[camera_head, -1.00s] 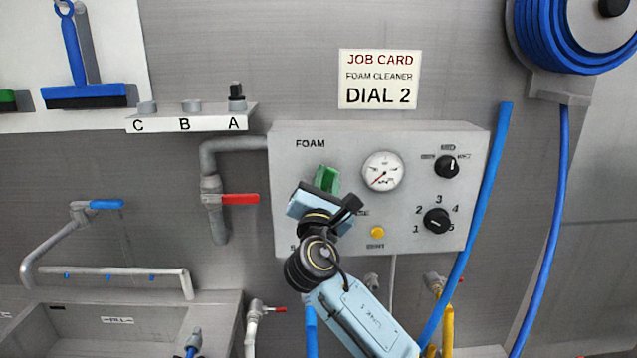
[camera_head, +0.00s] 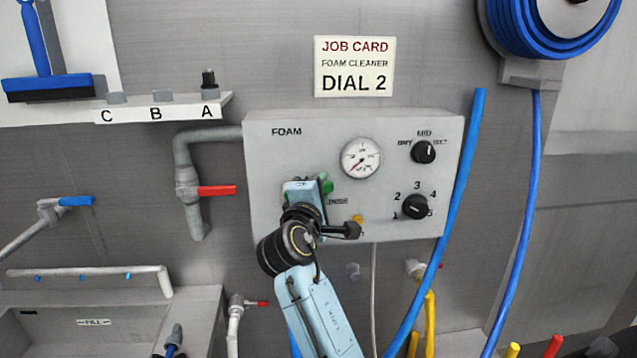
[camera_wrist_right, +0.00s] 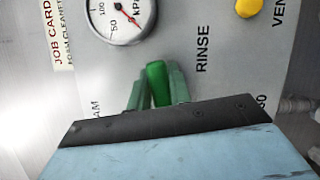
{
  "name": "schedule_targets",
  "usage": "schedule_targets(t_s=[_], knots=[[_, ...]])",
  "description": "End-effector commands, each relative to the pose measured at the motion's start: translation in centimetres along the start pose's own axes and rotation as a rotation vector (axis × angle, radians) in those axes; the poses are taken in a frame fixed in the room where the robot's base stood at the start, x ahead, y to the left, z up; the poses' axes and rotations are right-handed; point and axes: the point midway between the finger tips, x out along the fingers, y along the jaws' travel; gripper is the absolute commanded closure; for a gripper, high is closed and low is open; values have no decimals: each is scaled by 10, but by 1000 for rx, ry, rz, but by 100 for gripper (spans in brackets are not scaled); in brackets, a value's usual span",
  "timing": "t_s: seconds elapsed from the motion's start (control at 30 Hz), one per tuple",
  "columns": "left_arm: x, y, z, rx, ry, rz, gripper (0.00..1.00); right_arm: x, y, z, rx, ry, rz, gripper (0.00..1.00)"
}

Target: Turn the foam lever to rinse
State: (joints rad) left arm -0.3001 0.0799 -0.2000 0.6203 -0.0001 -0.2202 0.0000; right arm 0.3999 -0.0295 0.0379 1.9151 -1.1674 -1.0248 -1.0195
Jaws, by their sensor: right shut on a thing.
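The foam lever (camera_head: 327,187) is a green handle on the grey FOAM panel (camera_head: 262,215), mostly hidden behind my right gripper in the head view. In the right wrist view the green lever (camera_wrist_right: 157,82) stands between my fingers. It points toward the panel's right side, near the word RINSE (camera_wrist_right: 202,48). My right gripper (camera_head: 316,187) is shut on the lever, its light-blue body in front of the panel. Its fingers also show in the right wrist view (camera_wrist_right: 158,98). My left gripper is not in view.
A gauge (camera_head: 361,158), two black knobs (camera_head: 423,152) and a yellow button (camera_head: 357,222) sit right of the lever. A red valve handle (camera_head: 217,190) is left of the panel. A blue hose (camera_head: 462,190) runs along its right edge. The job card (camera_head: 354,66) hangs above.

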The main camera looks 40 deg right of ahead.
Motion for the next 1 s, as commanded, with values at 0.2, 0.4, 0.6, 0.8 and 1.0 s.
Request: schedule_targets(t_s=[0.2, 0.4, 0.6, 0.8, 1.0], knots=[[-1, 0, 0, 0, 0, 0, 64, -1, -9, -1, 110, 2, -50, 100], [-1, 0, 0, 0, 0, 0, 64, -1, -13, -2, 166, 2, -73, 100], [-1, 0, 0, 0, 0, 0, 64, -1, -14, -2, 186, 2, -80, 100], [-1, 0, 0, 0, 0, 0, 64, -1, -14, -2, 189, 2, -82, 100], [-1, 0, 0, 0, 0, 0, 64, -1, -14, -2, 188, 2, -82, 74]])
